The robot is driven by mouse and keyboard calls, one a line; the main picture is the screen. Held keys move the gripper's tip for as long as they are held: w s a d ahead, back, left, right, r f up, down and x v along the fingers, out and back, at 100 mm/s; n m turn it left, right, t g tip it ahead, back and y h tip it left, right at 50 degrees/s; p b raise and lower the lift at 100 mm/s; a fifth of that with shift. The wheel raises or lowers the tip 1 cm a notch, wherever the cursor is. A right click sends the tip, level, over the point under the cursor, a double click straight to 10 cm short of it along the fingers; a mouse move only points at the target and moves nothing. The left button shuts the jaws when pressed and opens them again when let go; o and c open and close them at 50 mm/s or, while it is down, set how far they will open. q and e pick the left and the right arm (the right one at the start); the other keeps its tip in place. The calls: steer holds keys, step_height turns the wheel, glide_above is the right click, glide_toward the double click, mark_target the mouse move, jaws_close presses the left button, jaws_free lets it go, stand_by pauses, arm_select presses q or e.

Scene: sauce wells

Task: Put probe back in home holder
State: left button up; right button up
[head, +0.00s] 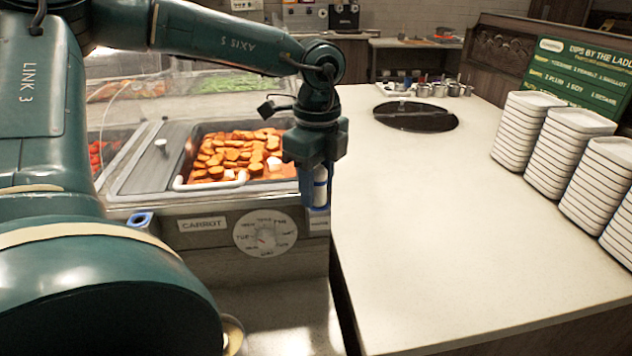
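My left gripper (318,190) points down in front of the food counter, near the left edge of the pale worktop. A white cylinder (320,188), perhaps the probe's handle, shows between blue parts at its fingertips. I cannot tell whether the fingers are pressed on it or whether it sits in something blue below. No thin tip shows below it. An empty-looking blue ring holder (141,219) is on the counter's front edge at the left, by the CARROT label (202,224). It may be the home holder. My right gripper is not in view.
A pan of orange carrot pieces (236,153) is behind the gripper, under a clear guard. A dial (265,232) is on the counter front. The worktop (440,230) is mostly clear, with a dark round inset (415,116) and white tray stacks (525,130) at right.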

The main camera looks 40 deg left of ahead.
arm_select(q)
steer(key=shift+w, duration=0.3)
step_height(320, 180, up, 12)
steer(key=shift+s+r, duration=0.25)
steer(key=shift+r, duration=0.35)
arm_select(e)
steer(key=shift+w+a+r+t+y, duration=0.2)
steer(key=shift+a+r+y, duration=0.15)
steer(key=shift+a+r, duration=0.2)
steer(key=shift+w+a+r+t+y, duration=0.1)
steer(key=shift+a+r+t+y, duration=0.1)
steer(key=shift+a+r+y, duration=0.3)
arm_select(q)
steer(key=shift+r, duration=0.1)
